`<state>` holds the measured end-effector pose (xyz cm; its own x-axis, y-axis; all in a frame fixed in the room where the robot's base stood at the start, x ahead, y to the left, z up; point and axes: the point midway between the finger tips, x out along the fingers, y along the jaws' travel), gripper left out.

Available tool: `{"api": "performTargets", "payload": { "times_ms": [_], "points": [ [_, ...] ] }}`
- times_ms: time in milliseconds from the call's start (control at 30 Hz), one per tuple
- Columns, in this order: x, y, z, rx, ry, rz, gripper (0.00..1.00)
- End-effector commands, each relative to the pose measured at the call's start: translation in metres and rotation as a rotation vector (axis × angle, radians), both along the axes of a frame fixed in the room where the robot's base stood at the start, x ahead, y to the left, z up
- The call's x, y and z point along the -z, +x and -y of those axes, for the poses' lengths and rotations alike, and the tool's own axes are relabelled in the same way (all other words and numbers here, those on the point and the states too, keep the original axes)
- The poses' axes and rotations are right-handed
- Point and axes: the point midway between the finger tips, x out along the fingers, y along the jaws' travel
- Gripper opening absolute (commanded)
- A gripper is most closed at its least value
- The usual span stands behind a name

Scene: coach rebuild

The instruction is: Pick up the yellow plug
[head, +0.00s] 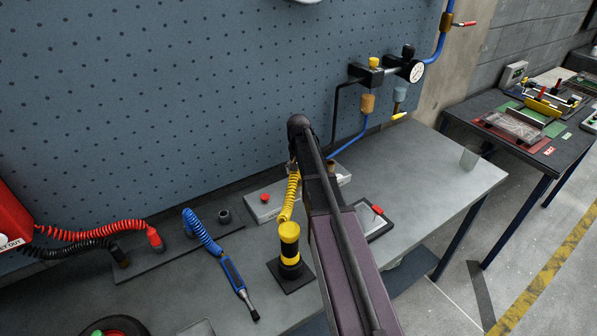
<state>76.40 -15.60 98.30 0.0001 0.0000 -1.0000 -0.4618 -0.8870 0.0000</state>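A yellow-and-black banded cylinder (289,243), which looks like the yellow plug, stands upright on a black square base (291,277) on the grey bench. A coiled yellow cable (289,196) rises from behind its top toward my arm, where its upper end is hidden. Whether the cable joins the cylinder cannot be made out clearly. My arm crosses the middle of the picture just right of the cylinder. My gripper does not show, so its state and any hold are hidden.
Red plug (155,239), black plug (120,259) and blue tool (234,274) lie left on the grey bench (440,165). A grey box with a red button (263,204) stands behind; a red-knobbed panel (374,221) lies right. The bench's right end is mostly clear.

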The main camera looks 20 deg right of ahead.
Motion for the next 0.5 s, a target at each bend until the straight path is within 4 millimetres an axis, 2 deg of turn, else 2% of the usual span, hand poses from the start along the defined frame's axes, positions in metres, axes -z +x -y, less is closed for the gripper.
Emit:
{"api": "performTargets", "payload": {
  "times_ms": [167, 433, 467, 500],
  "points": [
    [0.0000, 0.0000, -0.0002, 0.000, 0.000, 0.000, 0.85],
    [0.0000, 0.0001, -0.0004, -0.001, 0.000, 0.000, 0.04],
    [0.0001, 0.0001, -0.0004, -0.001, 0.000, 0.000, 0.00],
    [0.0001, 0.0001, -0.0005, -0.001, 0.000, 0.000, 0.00]
  ]
}}
